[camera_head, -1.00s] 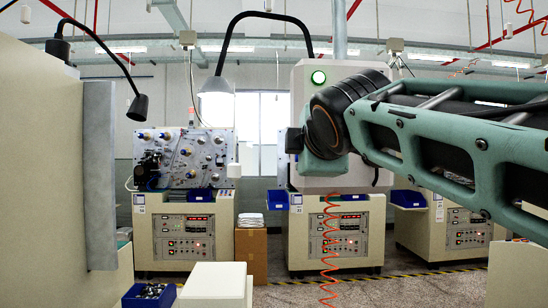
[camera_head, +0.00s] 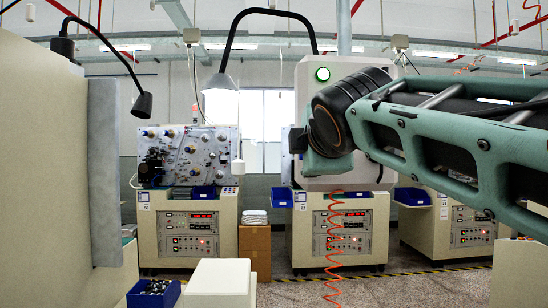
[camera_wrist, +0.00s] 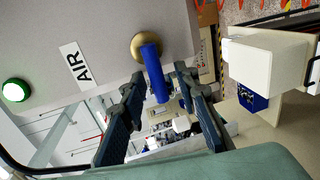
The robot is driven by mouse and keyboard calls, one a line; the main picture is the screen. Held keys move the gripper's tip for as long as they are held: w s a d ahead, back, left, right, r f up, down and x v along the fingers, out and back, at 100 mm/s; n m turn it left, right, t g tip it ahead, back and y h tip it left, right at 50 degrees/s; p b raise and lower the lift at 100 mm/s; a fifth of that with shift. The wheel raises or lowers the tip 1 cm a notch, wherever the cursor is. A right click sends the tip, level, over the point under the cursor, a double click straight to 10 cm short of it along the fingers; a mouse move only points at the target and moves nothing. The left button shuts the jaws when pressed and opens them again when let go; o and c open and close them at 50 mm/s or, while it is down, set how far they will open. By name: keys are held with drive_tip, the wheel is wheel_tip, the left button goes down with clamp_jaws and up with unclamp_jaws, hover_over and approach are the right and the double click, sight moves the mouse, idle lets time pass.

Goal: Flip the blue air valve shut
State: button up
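The blue air valve handle (camera_wrist: 154,74) shows in the wrist view. It sticks out from a round brass fitting (camera_wrist: 146,46) on a grey panel, beside a white label (camera_wrist: 76,66) reading AIR. My gripper (camera_wrist: 158,82) is open. Its two dark fingers are on either side of the handle's free end in the picture, with gaps visible; I cannot tell how deep the handle reaches between them. In the head view my arm comes from the right, and the valve cannot be seen there.
A green lamp (camera_wrist: 16,90) is on the same panel; it also shows in the head view (camera_head: 322,74). A white block (camera_head: 219,280) and a blue bin of small parts (camera_head: 154,293) are at the lower front. Winding machines (camera_head: 190,225) stand behind.

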drive_tip(key=s+r, duration=0.2)
drive_tip(key=s, duration=0.9)
drive_tip(key=shift+s+r, duration=0.15)
drive_tip(key=shift+s, duration=0.25)
drive_tip(key=s+d+f+m+g, duration=0.25)
drive_tip(key=f+m, duration=0.25)
drive_tip(key=f, duration=0.7)
drive_tip(key=s+d+f+m+g, duration=0.1)
drive_tip(key=f+m+g, duration=0.25)
drive_tip(key=f, duration=0.85)
drive_tip(key=s+f+m+g, duration=0.2)
drive_tip(key=s+f+m, duration=0.3)
drive_tip(key=f, duration=0.4)
drive_tip(key=s+f+m+g, duration=0.2)
drive_tip(key=s+f+m, duration=0.25)
drive_tip(key=f, duration=0.55)
wheel_tip(320, 180, up, 13)
drive_tip(key=p, duration=1.2)
drive_tip(key=shift+w, duration=0.25)
